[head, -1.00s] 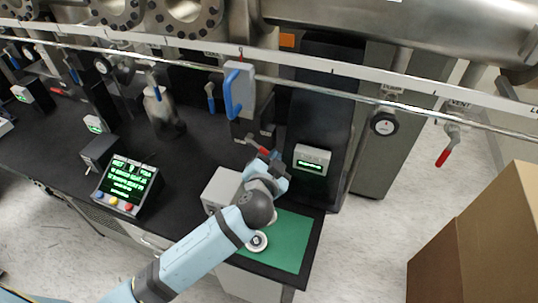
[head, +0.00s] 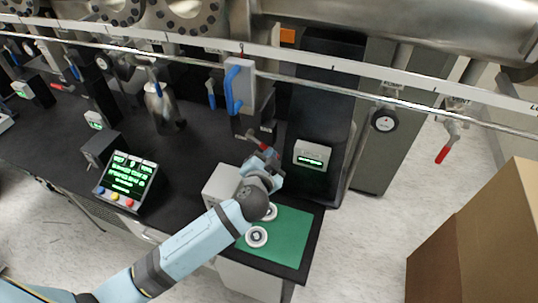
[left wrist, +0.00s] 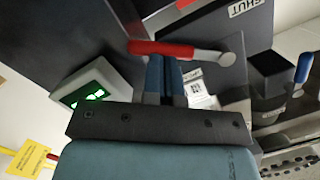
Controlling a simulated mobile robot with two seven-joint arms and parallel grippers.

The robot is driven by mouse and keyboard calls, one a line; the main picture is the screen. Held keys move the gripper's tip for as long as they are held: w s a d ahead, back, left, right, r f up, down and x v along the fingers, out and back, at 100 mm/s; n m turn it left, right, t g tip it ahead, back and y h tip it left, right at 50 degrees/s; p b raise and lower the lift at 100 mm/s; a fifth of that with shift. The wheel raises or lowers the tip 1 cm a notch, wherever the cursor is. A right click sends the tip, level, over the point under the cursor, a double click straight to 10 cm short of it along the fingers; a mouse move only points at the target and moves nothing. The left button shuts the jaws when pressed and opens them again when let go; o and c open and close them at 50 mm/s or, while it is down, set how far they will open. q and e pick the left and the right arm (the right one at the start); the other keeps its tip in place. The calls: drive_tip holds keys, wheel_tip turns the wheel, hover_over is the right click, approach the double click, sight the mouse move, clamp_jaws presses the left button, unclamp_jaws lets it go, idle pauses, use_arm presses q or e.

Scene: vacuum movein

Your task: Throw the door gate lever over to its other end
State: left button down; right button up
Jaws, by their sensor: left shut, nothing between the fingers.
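The red-handled lever (head: 255,141) is on the black upright unit at the back of the bench, below the grey box with a blue handle (head: 236,90). In the left wrist view the red handle (left wrist: 160,48) lies across the picture, with its grey pivot end (left wrist: 215,58) at the right. My left gripper (head: 266,158) is shut and empty, right at the handle. Its blue fingers (left wrist: 165,75) reach up to the handle's lower edge in the wrist view; I cannot tell whether they touch it. A "SHUT" label (left wrist: 250,7) shows above. My right gripper is not in view.
A small box with a green display (head: 312,155) stands just right of the gripper. A console (head: 128,180) stands left. A metal rail (head: 330,92) crosses above.

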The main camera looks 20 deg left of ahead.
use_arm(q)
drive_tip(key=shift+a+f+m+y+b, duration=0.35)
drive_tip(key=shift+f+m+b, duration=0.15)
drive_tip(key=shift+m, duration=0.4)
drive_tip(key=a+f+m+b, duration=0.1)
drive_tip(key=m, duration=0.1)
drive_tip(key=a+f+m+t, duration=0.1)
drive_tip(key=m, duration=0.1)
drive_tip(key=a+f+m+b, duration=0.1)
drive_tip(key=m, duration=0.2)
drive_tip(key=shift+w+a+t+y+b, duration=0.1)
drive_tip(key=shift+a+t+y+b, duration=0.2)
drive_tip(key=shift+a+y+b, duration=0.1)
idle(0.7)
drive_tip(key=shift+a+m, duration=0.8)
drive_tip(key=shift+m, duration=0.6)
idle(1.2)
drive_tip(key=shift+f+b, duration=0.15)
drive_tip(key=shift+b, duration=0.15)
idle(0.5)
